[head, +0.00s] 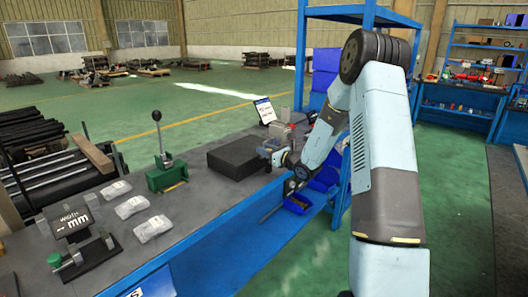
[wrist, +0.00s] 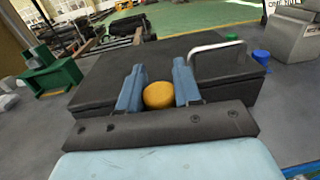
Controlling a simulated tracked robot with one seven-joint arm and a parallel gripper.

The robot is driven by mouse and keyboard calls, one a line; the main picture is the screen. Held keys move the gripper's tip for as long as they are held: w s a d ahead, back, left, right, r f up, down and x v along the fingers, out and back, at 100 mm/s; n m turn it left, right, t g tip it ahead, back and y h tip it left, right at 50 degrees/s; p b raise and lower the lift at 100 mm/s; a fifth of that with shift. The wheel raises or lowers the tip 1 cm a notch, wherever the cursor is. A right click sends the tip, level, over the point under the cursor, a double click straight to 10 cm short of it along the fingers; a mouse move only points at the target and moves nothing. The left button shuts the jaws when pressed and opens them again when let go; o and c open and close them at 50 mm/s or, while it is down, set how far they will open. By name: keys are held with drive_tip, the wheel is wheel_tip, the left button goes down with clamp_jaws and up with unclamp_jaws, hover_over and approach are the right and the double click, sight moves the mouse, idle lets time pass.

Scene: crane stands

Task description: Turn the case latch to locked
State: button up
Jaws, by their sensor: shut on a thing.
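The black case (head: 236,157) lies closed on the grey bench in the head view. It fills the middle of the wrist view (wrist: 105,72). A round yellow knob, which looks like the case latch (wrist: 158,95), sits at the case's near side. My gripper (wrist: 157,72) is shut on this knob, with one blue finger on each side of it. In the head view my gripper (head: 270,148) is at the right side of the case, and the knob is hidden there. A pale handle (wrist: 217,50) stands on the case to the right. I cannot tell the latch's turn position.
A green hand press (head: 166,174) stands left of the case. Several clear bags (head: 131,207) and a width gauge (head: 75,222) lie farther left. A small tablet (head: 265,111) stands behind the case. Blue bins (head: 325,180) hang at the bench's right edge.

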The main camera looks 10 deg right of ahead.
drive_tip(key=shift+w+r+m+t+h, duration=0.15)
drive_tip(key=shift+m+t+h, duration=0.2)
drive_tip(key=shift+m+h, duration=0.25)
drive_tip(key=shift+w+r+m+t+h, duration=0.15)
drive_tip(key=shift+m+t+h, duration=0.25)
drive_tip(key=shift+h, duration=0.4)
drive_tip(key=shift+s+r, duration=0.1)
drive_tip(key=o, duration=1)
drive_tip(key=shift+o, duration=0.2)
drive_tip(key=shift+s, duration=0.1)
drive_tip(key=shift+s+d+f, duration=0.2)
drive_tip(key=shift+s+d, duration=0.1)
drive_tip(key=shift+s, duration=0.1)
drive_tip(key=v, duration=1.2)
drive_tip(key=shift+s, duration=0.4)
